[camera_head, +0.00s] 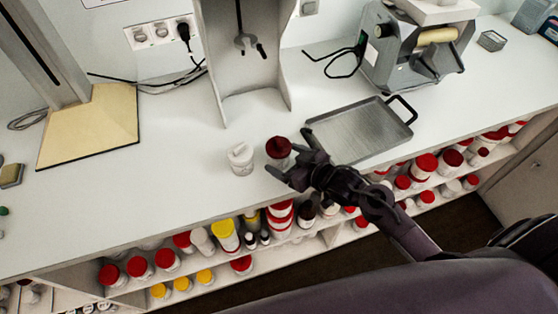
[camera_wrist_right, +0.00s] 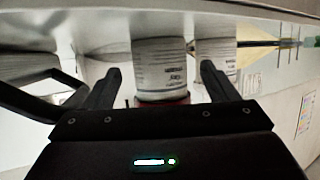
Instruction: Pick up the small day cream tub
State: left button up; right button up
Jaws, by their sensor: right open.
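A small tub with a dark red lid (camera_head: 279,147) stands upright on the white counter. In the right wrist view, which appears upside down, its white labelled body (camera_wrist_right: 161,65) is centred between my fingertips; the label is too small to read surely. My right gripper (camera_head: 286,157) is open, its fingers at the near right side of the tub, one on either side. I cannot tell whether they touch it. A white tub with a white lid (camera_head: 241,160) stands just left of it and shows beside one finger in the wrist view (camera_wrist_right: 216,58). My left gripper is not in view.
A grey metal tray (camera_head: 357,132) with a black handle lies right of my gripper. A tall white stand (camera_head: 252,106) rises behind the tubs. Shelves below the counter edge hold many red- and yellow-lidded tubs.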

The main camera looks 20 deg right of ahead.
aim_at(286, 159)
jog(key=b+x, duration=0.1)
jog(key=x, duration=0.2)
jog(key=shift+w+f+b, duration=0.1)
jog(key=shift+f+b, duration=0.1)
jog(key=shift+b, duration=0.1)
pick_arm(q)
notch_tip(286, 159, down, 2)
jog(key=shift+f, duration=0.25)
pick_arm(e)
jog(key=shift+r, duration=0.1)
jog(key=c, duration=1.1)
jog(key=shift+r, duration=0.1)
